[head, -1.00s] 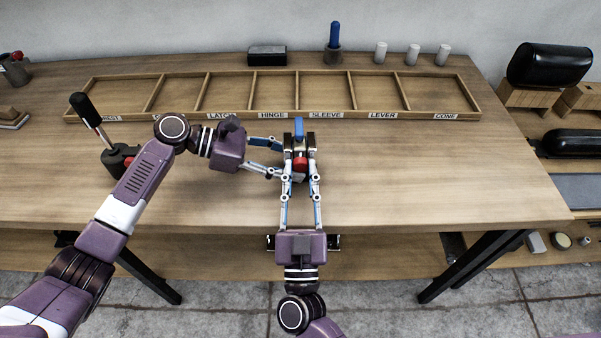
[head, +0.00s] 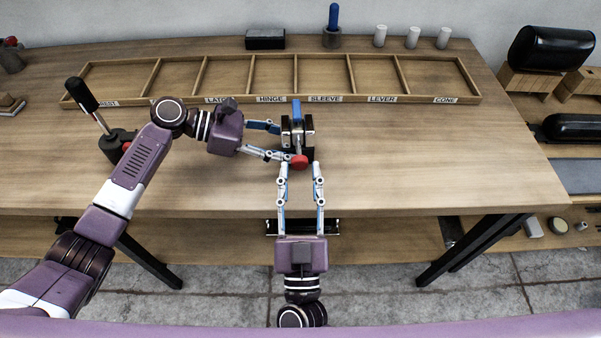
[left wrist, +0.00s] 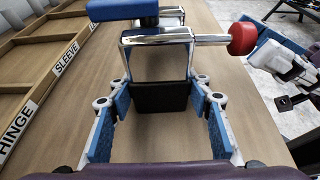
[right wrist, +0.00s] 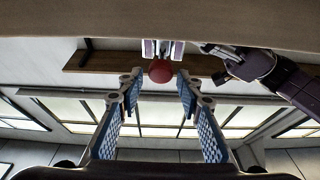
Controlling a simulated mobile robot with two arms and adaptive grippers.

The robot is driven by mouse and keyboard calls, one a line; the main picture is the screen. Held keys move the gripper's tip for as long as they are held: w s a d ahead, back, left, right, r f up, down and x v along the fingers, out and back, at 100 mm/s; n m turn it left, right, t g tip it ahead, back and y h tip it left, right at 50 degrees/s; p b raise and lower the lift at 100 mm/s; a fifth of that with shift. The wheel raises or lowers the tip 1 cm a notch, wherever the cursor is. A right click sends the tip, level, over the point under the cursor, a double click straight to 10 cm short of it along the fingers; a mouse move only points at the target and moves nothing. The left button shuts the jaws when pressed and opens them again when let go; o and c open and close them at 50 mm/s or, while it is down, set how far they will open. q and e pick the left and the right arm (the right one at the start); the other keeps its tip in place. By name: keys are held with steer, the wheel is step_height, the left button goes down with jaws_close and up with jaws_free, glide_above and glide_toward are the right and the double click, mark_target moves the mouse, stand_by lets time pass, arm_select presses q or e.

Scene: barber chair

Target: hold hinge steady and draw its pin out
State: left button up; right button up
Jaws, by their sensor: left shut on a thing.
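The hinge (head: 297,127) stands on the bench with chrome leaves, a blue end and a black block (left wrist: 163,97). My left gripper (head: 280,141) comes in from the left and is shut on the hinge at the black block. The pin's chrome shaft (left wrist: 207,39) sticks out of the hinge toward my side and ends in a red knob (head: 299,162). My right gripper (head: 300,168) is open, with its fingers apart on either side of the knob. In the right wrist view the red knob (right wrist: 160,71) shows between and just beyond the fingertips.
A wooden tray (head: 280,101) with labelled compartments lies behind the hinge. A black-handled lever device (head: 116,143) stands left by my left arm. A black box (head: 265,39), a blue-handled tool (head: 333,25) and white cylinders stand at the back. The bench right of the hinge is clear.

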arm_select(q)
steer(key=shift+s+d, duration=0.1)
arm_select(e)
steer(key=shift+o, duration=0.3)
steer(key=shift+s+f, duration=0.15)
steer(key=shift+s, duration=0.15)
steer(key=v, duration=1.1)
steer(key=shift+s+f, duration=0.1)
arm_select(q)
steer(key=o, duration=1.8)
steer(key=shift+s, duration=0.1)
steer(key=shift+c, duration=0.2)
